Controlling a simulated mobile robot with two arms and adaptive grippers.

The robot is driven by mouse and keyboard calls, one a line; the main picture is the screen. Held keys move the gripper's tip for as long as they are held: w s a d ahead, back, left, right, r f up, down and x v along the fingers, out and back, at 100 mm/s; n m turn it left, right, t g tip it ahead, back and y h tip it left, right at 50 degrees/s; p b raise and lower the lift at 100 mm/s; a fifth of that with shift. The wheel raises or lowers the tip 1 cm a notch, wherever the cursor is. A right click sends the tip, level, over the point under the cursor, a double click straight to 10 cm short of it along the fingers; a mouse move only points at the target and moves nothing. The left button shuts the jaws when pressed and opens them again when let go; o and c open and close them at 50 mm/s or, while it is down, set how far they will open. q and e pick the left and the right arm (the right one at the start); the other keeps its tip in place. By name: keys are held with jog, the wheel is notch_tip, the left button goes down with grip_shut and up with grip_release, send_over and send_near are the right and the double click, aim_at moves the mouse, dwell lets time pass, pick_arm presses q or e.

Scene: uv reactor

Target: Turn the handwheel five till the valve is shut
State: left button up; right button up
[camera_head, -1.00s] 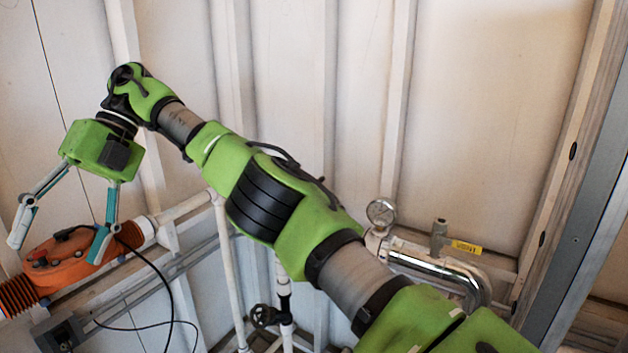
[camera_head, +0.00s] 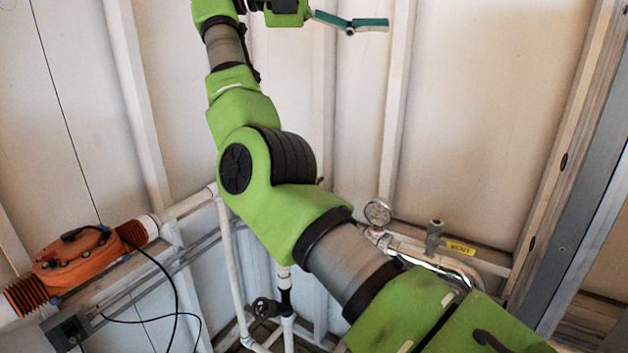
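A small black handwheel (camera_head: 264,309) sits on a white vertical pipe with a black valve section, low in the middle of the view. No number on it is readable, so I cannot tell whether it is handwheel five. My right arm comes in from the lower right and reaches up past the handwheel. My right gripper (camera_head: 350,24) is at the top edge, far above the handwheel and partly cut off. One teal finger shows, spread outward and holding nothing visible; the other finger is out of frame. My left gripper is not in view.
An orange unit (camera_head: 80,258) with a black cable stands at the lower left on white piping. A pressure gauge (camera_head: 378,212) and a metal pipe with a yellow tag (camera_head: 460,248) are right of my arm. A grey post (camera_head: 580,230) stands at the right. Pale ribbed walls enclose the corner.

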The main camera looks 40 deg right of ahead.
jog(key=w+d+f+n+t+y+p, duration=0.1)
jog(key=w+d+f+n+t+y, duration=0.1)
jog(key=w+f+n+t, duration=0.45)
jog(key=w+d+f+n+t+y, duration=0.1)
jog(key=w+d+f+n+t, duration=0.15)
jog(key=f, duration=0.75)
jog(key=w+a+f+n+t+y, duration=0.4)
jog(key=w+a+f+n+y, duration=0.15)
jog(key=w+f, duration=0.45)
jog(key=shift+m, duration=0.45)
jog(key=p+x, duration=0.1)
jog(key=x, duration=0.3)
jog(key=s+p+x, duration=0.1)
jog(key=x, duration=0.4)
jog(key=a+p+x, duration=0.1)
jog(key=x, duration=0.4)
jog(key=shift+s+d+f, duration=0.15)
jog(key=shift+s+f, duration=0.2)
jog(key=shift+f, duration=0.05)
jog(key=c, duration=1.1)
